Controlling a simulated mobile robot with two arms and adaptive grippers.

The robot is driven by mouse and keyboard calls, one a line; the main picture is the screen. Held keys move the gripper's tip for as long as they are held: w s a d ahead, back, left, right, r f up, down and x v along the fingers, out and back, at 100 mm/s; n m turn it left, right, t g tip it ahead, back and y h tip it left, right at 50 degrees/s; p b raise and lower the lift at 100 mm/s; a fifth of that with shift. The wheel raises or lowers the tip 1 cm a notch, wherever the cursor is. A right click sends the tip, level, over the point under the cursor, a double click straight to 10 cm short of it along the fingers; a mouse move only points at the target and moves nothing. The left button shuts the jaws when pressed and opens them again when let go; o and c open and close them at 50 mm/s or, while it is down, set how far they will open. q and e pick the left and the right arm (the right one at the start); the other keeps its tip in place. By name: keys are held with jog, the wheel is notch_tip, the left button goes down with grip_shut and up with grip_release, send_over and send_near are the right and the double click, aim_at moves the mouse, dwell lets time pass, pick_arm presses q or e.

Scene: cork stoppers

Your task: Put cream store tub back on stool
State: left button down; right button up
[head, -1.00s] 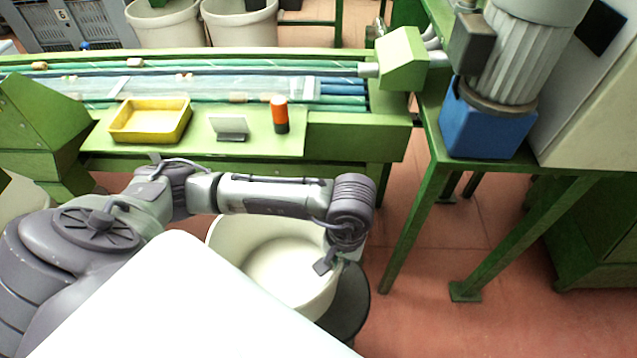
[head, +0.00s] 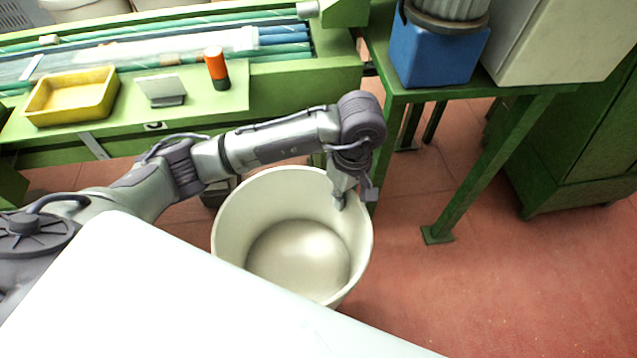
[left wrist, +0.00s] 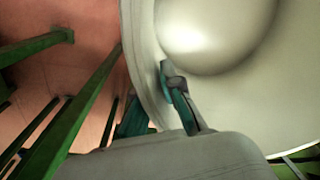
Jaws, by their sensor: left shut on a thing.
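The cream tub (head: 300,262) is a large, round, empty bucket, open at the top, below my left arm in the head view. My left gripper (head: 342,198) is shut on its right rim, with a finger inside the wall. In the left wrist view the fingers (left wrist: 172,98) pinch the tub's wall, and the tub's pale inside (left wrist: 225,100) fills the right part. The stool does not show clearly now; the tub or my body may hide it. My right gripper is not in view.
A green bench (head: 215,118) carries a yellow tray (head: 70,97), a small sign holder (head: 162,88) and an orange-topped cylinder (head: 216,68). A green stand (head: 455,200) with a blue box (head: 436,52) is at the right. Red floor (head: 480,300) is clear at lower right.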

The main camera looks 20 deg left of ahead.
pick_arm(q)
jog(key=w+a+f, duration=0.4)
jog(key=a+f, duration=0.1)
jog(key=f, duration=0.3)
jog(key=shift+w+a+f+p, duration=0.15)
jog(key=shift+w+a+p, duration=0.1)
jog(key=shift+w+p, duration=0.15)
jog(key=shift+s, duration=0.1)
jog(key=shift+f, duration=0.2)
jog(key=c, duration=1.3)
grip_release()
jog(key=shift+r, duration=0.1)
jog(key=r, duration=0.8)
jog(key=w+r+b, duration=0.1)
jog(key=r, duration=0.3)
jog(key=shift+d+r, duration=0.1)
jog(key=shift+d, duration=0.2)
